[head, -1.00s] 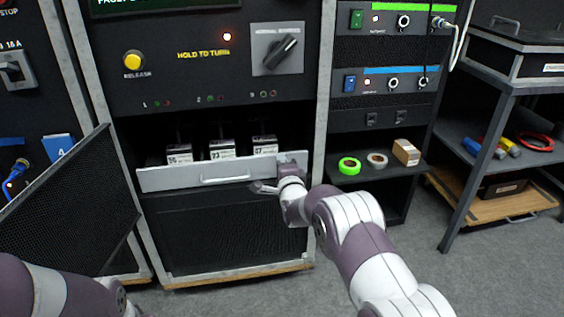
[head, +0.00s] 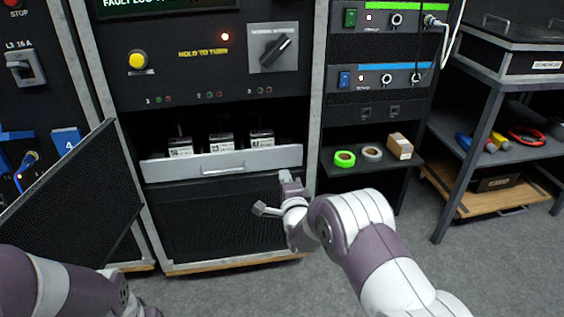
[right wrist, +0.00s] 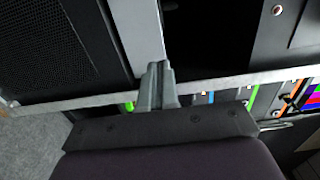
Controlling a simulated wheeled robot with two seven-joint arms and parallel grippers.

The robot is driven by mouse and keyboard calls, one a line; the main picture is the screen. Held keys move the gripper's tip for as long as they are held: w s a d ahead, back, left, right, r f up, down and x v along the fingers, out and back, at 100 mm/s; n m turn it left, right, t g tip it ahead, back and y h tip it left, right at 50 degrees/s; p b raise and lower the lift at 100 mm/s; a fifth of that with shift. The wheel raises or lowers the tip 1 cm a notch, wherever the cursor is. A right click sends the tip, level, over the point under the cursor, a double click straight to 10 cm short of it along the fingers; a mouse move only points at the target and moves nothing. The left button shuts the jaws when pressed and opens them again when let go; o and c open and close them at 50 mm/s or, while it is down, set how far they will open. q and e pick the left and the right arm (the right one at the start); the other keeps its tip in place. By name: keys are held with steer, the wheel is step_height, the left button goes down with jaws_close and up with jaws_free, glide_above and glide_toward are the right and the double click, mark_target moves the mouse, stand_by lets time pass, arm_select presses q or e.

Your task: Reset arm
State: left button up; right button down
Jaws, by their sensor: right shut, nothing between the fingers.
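My right gripper (head: 268,209) is in front of the lower black panel of the middle rack, below the drawer front (head: 222,164). In the right wrist view its two fingers (right wrist: 158,82) are together with nothing between them. The drawer has a light grey front with a bar handle (head: 223,170) and stands apart from the gripper. My left arm shows at the bottom left of the head view, but its gripper cannot be made out.
Several labelled modules (head: 221,143) stand in the drawer. A mesh panel (head: 72,208) juts out at the left. A shelf holds a green tape roll (head: 344,158), a grey roll (head: 372,153) and a small box (head: 400,146). A cart (head: 490,125) stands at right; the carpet in front is clear.

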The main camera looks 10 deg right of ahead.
steer(key=s+f+n+g, duration=0.8)
steer(key=s+f+n, duration=0.2)
steer(key=s+f, duration=0.1)
steer(key=s+d+r+n+g+p, duration=0.1)
steer(key=s+r+n+g, duration=0.3)
steer(key=s, duration=0.7)
steer(key=s+d+r+n+g+p, duration=0.2)
steer(key=s+n+g, duration=0.25)
steer(key=s, duration=0.75)
step_height(320, 180, up, 42)
steer(key=s+p, duration=0.2)
steer(key=p, duration=3.6)
steer(key=shift+d, duration=0.45)
